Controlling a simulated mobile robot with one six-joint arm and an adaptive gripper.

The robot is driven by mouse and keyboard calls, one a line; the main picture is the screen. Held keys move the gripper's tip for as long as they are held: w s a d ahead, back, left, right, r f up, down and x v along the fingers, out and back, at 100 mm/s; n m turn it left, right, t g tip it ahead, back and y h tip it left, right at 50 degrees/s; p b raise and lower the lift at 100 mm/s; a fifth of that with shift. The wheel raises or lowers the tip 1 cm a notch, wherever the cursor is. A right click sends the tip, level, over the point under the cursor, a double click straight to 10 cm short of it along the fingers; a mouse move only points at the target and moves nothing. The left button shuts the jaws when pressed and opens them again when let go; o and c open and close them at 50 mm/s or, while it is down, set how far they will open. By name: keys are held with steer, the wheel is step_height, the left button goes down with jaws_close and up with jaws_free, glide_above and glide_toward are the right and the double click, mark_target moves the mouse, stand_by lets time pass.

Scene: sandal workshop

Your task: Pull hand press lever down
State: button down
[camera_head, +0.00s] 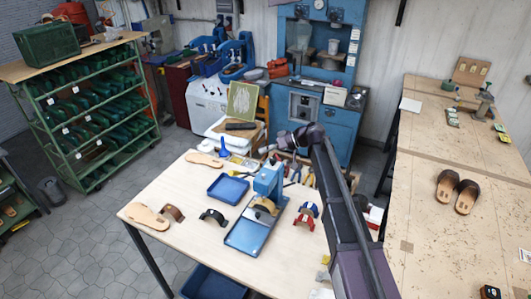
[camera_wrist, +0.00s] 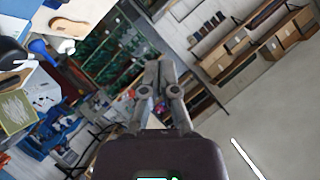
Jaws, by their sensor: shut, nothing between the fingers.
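The blue hand press (camera_head: 268,180) stands on the wooden worktable, its flat blue base (camera_head: 246,240) reaching toward the front. A brown curved strap (camera_head: 263,205) sits at the press. I cannot make out its lever clearly; my arm is close to that area. My gripper (camera_head: 268,149) is above and behind the press in the head view, apart from it. In the wrist view my gripper's fingers (camera_wrist: 164,68) meet at the tips, with nothing between them. The press does not show clearly in the wrist view.
The worktable (camera_head: 165,250) carries a blue tray (camera_head: 228,188), a black strap (camera_head: 213,217), red and blue straps (camera_head: 306,215), soles (camera_head: 147,217) and hand tools behind the press. A bench (camera_head: 425,240) with sandals (camera_head: 457,192) stands right. A green rack (camera_head: 90,115) stands left.

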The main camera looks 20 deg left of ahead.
steer(key=s+a+f+b, duration=0.4)
steer(key=a+f+b, duration=0.2)
steer(key=a, duration=0.1)
steer(key=shift+s+a+f, duration=0.2)
steer(key=shift+s+a, duration=0.1)
steer(key=shift+s, duration=0.05)
steer(key=shift+s, duration=0.1)
stand_by(0.5)
